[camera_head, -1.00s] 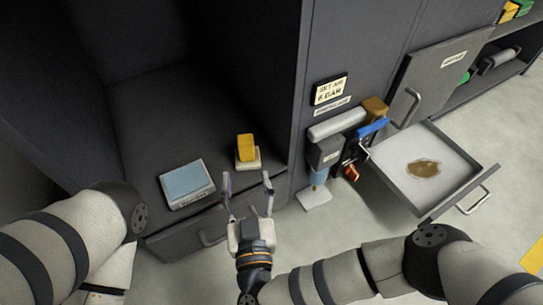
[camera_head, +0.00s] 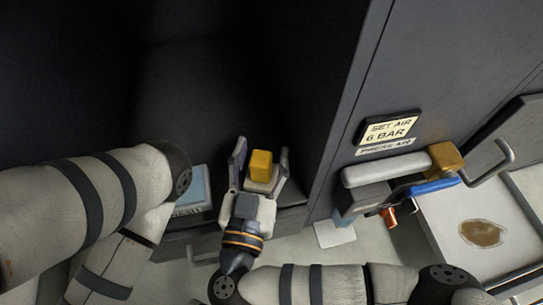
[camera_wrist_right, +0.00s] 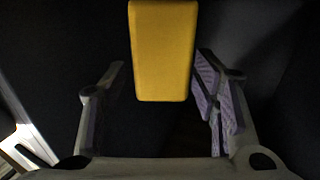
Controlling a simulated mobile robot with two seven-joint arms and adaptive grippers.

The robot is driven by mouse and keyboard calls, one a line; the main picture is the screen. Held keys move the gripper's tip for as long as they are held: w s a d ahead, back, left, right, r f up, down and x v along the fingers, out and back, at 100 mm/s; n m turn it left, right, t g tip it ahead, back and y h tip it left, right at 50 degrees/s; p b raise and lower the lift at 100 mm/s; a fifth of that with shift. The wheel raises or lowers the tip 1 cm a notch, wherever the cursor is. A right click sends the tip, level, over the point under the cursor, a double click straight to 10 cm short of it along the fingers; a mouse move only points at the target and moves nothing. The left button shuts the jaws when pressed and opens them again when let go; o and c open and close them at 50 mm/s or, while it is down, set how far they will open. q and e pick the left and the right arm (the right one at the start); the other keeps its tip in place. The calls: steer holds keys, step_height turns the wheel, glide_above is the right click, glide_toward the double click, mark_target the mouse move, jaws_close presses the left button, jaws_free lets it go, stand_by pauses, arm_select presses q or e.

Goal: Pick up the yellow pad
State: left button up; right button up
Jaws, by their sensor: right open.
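The yellow pad (camera_head: 261,165) is a small block standing on a pale base (camera_head: 262,186) on the dark cabinet shelf. My right gripper (camera_head: 260,160) is open, with a finger on each side of the pad in the head view. In the right wrist view the pad (camera_wrist_right: 163,50) is centred ahead, between and a little beyond the open fingers (camera_wrist_right: 160,85). I cannot tell whether either finger touches it. The pale base is partly hidden by the gripper. My left arm comes in from the left, but its gripper is not in view.
A light blue pad on a grey block (camera_head: 194,188) stands left of my right gripper, partly behind my left arm. The cabinet wall (camera_head: 335,110) rises to the right.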

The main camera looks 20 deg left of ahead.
steer(key=shift+s+r, duration=0.1)
steer(key=shift+s, duration=0.05)
jaws_close()
